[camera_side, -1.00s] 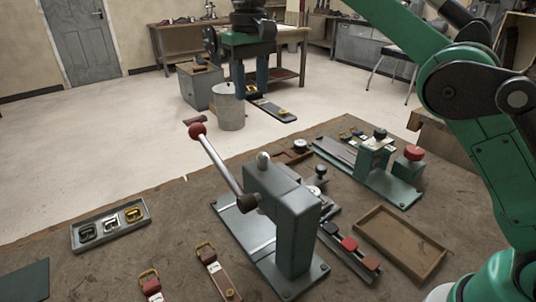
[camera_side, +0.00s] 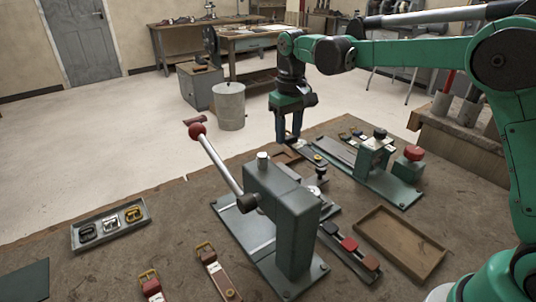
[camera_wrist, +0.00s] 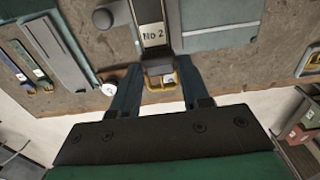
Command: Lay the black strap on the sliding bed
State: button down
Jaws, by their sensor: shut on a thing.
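My gripper (camera_side: 289,136) points down over the far edge of the bench in the side view. It is shut on the black strap (camera_side: 306,153), which reaches out toward the right and front. In the wrist view the strap (camera_wrist: 154,22) runs away from my gripper (camera_wrist: 160,74), with a "No 2" label and a gold buckle (camera_wrist: 160,80) between the fingers. A lever press with a flat metal plate (camera_side: 246,237) stands mid-bench. A green fixture (camera_side: 375,180) with a narrow plate stands to the right. I cannot tell for sure which is the sliding bed.
The press lever (camera_side: 222,172) with its red ball rises left of the strap. A buckle tray (camera_side: 78,245) lies at left, a wooden tray (camera_side: 437,262) at right. Several brown straps (camera_side: 213,268) lie in front. A metal bucket (camera_side: 230,106) stands on the floor beyond.

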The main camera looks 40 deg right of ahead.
aim_at(300, 148)
notch_tip(300, 148, down, 7)
jog(key=shift+f, duration=0.15)
jog(key=shift+f, duration=0.15)
jog(key=shift+c, duration=2.1)
grip_release()
notch_tip(300, 148, up, 12)
jog(key=shift+r, duration=0.2)
jog(key=shift+t, duration=0.9)
jog(key=s, duration=0.1)
jog(key=s+r, duration=0.1)
jog(key=s, duration=0.1)
jog(key=shift+s+r, duration=0.3)
jog(key=shift+s, duration=0.05)
jog(key=shift+t, duration=0.9)
jog(key=s, duration=0.4)
jog(key=shift+s+a+f, duration=0.15)
jog(key=shift+s, duration=0.1)
jog(key=s+f+t, duration=0.3)
jog(key=s+f, duration=0.2)
jog(key=s, duration=0.2)
jog(key=shift+s+t, duration=0.2)
jog(key=shift+t, duration=0.1)
